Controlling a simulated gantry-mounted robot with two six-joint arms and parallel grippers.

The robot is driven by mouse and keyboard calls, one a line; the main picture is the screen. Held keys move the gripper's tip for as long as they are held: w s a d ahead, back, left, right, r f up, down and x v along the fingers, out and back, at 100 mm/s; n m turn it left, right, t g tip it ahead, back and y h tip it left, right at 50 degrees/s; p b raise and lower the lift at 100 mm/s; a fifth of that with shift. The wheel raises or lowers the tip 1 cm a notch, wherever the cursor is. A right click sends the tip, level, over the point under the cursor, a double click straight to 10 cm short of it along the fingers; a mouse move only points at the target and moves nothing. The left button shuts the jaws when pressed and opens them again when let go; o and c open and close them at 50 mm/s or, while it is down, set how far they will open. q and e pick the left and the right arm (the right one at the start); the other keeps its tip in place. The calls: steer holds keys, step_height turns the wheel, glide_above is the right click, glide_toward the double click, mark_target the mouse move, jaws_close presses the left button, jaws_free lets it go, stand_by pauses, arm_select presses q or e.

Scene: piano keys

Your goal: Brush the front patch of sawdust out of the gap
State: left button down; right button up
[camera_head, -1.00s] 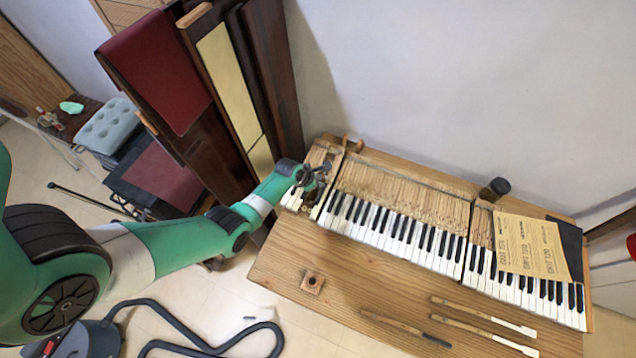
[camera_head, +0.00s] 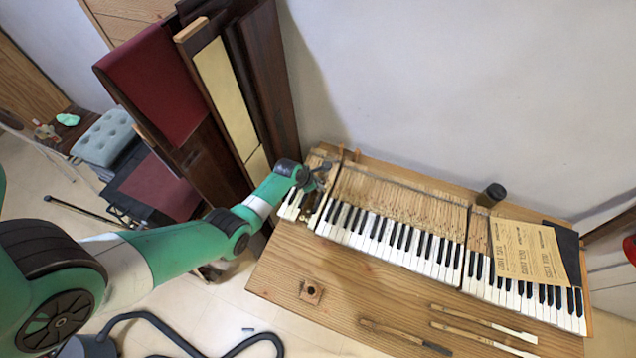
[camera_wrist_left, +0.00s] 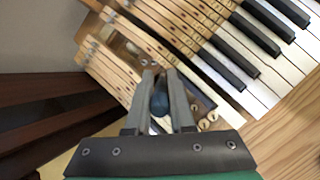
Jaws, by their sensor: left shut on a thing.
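The keyboard (camera_head: 400,236) lies on the wooden bench, with a gap in the keys near its left end. In the left wrist view the gap (camera_wrist_left: 203,104) shows bare wood and round pins between the key sections. My left gripper (camera_head: 324,174) is over this gap. In the left wrist view the gripper (camera_wrist_left: 160,82) is shut on a dark blue handle (camera_wrist_left: 159,98), seemingly the brush's. The brush's bristles are hidden. I cannot make out the front sawdust patch; the gripper covers part of the gap. My right gripper is not in view.
Loose key sticks (camera_head: 484,324) lie at the bench's front right. A small block with a hole (camera_head: 311,291) sits at the front left. A dark cup (camera_head: 492,194) and paper sheets (camera_head: 530,252) are at the right. Tall panels (camera_head: 235,90) lean close behind my left arm.

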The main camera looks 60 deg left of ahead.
arm_select(q)
steer(key=shift+r+p, duration=2.45)
steer(key=shift+r, duration=0.3)
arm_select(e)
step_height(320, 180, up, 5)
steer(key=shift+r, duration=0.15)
arm_select(q)
steer(key=shift+f, duration=0.1)
